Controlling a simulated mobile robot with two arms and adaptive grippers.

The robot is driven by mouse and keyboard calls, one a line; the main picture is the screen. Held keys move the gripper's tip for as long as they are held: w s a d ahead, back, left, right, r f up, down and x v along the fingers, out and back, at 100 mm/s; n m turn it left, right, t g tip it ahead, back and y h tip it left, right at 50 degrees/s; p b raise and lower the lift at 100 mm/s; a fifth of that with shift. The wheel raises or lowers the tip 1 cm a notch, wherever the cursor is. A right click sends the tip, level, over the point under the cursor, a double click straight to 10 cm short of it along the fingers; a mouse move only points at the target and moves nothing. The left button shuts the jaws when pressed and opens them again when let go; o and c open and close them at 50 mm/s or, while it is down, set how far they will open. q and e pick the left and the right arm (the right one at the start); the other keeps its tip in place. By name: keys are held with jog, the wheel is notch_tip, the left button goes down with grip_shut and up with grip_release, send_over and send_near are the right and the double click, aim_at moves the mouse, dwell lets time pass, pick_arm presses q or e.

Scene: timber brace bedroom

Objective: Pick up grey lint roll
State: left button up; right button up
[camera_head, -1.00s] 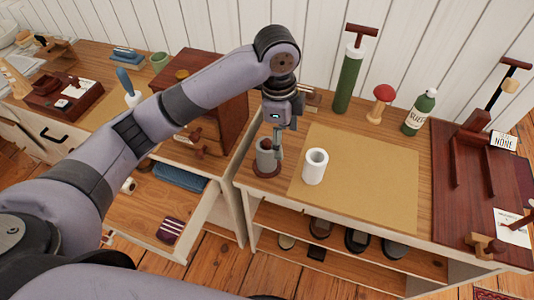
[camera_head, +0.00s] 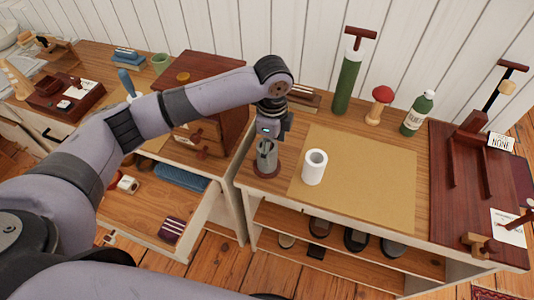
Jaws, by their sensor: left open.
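The grey lint roll (camera_head: 266,164) stands upright on a round dark red-brown base at the left end of the cabinet top, left of the tan mat. My left gripper (camera_head: 267,150) points down directly over it, with its fingers at the roll's upper part. The fingers are open and overlap the roll in the picture; I cannot tell whether they touch it. The gripper hides the roll's top. A white roll (camera_head: 315,167) stands upright on the mat, just to the right. My right gripper is not in view.
The tan mat (camera_head: 375,180) is mostly bare. A green cylinder (camera_head: 347,82), a red-topped mushroom shape (camera_head: 379,106) and a green bottle (camera_head: 418,114) stand behind it. A dark wooden board (camera_head: 470,215) lies right. A wooden drawer chest (camera_head: 205,90) stands left, above an open drawer (camera_head: 150,215).

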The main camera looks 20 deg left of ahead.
pick_arm(q)
jog(key=f, duration=0.2)
jog(key=a+f+p, duration=0.1)
jog(key=f, duration=0.1)
jog(key=shift+w+a+f, duration=0.1)
jog(key=shift+a+f, duration=0.05)
jog(key=shift+f, duration=0.6)
jog(key=c, duration=1.2)
